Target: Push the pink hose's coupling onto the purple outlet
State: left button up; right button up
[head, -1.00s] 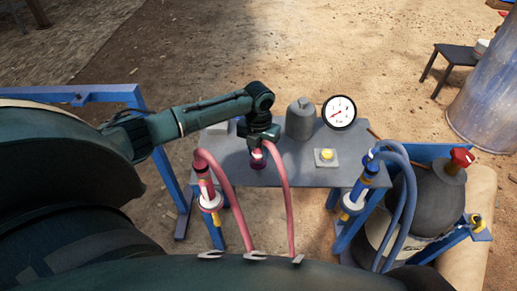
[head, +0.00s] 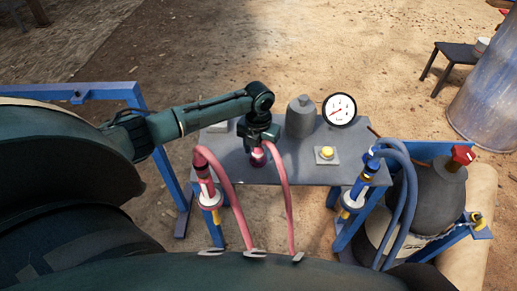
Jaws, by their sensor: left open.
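The pink hose (head: 283,190) rises from the front edge of the picture in an arch to just under my left gripper (head: 260,142). My left gripper is open, at the table's front, over the hose's upper end. The purple outlet (head: 258,159) shows as a small rounded purple piece just below the fingers. The coupling is mostly hidden by the gripper, and I cannot tell whether it is seated on the outlet. My right gripper is not in view.
The grey table (head: 236,172) carries a grey canister (head: 301,120), a round gauge (head: 339,110) and a yellow button (head: 326,153). A thicker pink hose (head: 229,190) loops at left, and blue hoses (head: 405,190) at right. A dark tank with a red valve (head: 462,156) stands at right.

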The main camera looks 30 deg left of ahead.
pick_arm(q)
jog(key=shift+r, duration=0.9)
notch_tip(320, 180, up, 11)
jog(key=p, duration=0.2)
jog(key=shift+r, duration=0.2)
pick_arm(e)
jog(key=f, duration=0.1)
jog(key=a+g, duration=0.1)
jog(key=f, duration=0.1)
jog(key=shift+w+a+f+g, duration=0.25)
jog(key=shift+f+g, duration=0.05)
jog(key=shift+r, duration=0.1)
